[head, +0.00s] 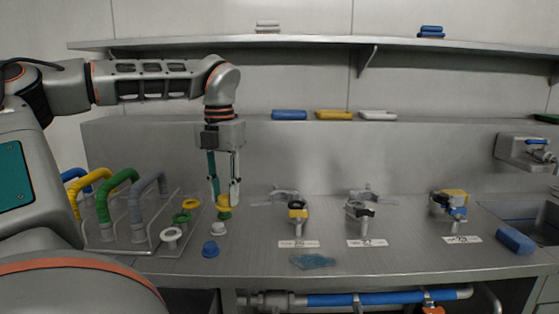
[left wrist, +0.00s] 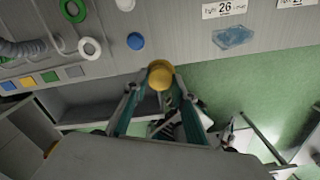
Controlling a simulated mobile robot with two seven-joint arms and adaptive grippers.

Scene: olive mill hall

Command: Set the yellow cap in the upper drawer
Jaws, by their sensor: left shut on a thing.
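My left gripper (head: 223,203) points down over the left-middle part of the steel bench, its fingers closed on a yellow cap (head: 223,200). In the left wrist view the yellow cap (left wrist: 160,76) sits between the fingertips (left wrist: 158,80). There it overlaps the front edge of the bench, with a dark grey recess below it. I cannot tell for sure whether this recess is the upper drawer. The head view shows no clear drawer. My right gripper is not in view.
A blue cap (head: 210,249), a white cap (head: 218,228) and a white ring (head: 171,236) lie near the gripper. A rack of coloured hoses (head: 118,200) stands left. Clamps (head: 297,209) and a blue-green cloth (head: 312,261) are to the right.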

